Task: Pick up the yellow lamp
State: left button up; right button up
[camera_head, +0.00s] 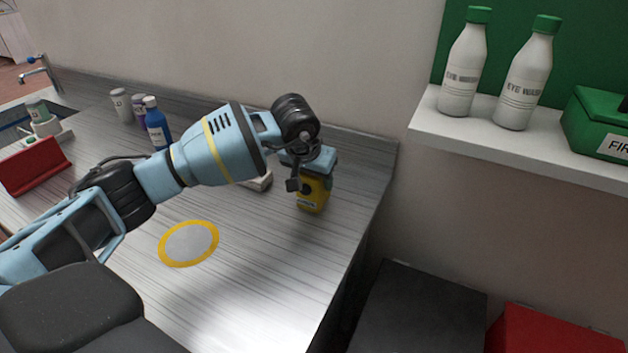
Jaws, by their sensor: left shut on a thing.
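The yellow lamp (314,195) is at the right part of the countertop, near its right edge. It is a small yellow block-like thing with a dark round patch on its side. My left gripper (306,180) reaches over it from above and is shut on it. The gripper's body hides the lamp's upper part. I cannot tell whether the lamp's base touches the counter. My right gripper is not in view.
The grey counter (270,270) bears a yellow-ringed disc (188,243), a blue bottle (157,125), a red holder (35,167) and a pale object (260,182) behind my arm. A shelf (540,150) with two eyewash bottles stands right. The counter's front middle is clear.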

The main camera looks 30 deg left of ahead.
pick_arm(q)
jog(key=shift+r, duration=0.5)
jog(key=shift+s+a+r, duration=0.2)
jog(key=shift+r, duration=0.45)
jog(key=shift+s+a+r, duration=0.15)
jog(key=shift+r, duration=0.45)
jog(key=s+a+r+b, duration=0.1)
jog(key=s+a+b, duration=0.1)
jog(key=s+a, duration=0.6)
jog(key=s, duration=0.4)
jog(key=shift+s+a+r, duration=0.2)
jog(key=shift+a+r, duration=0.05)
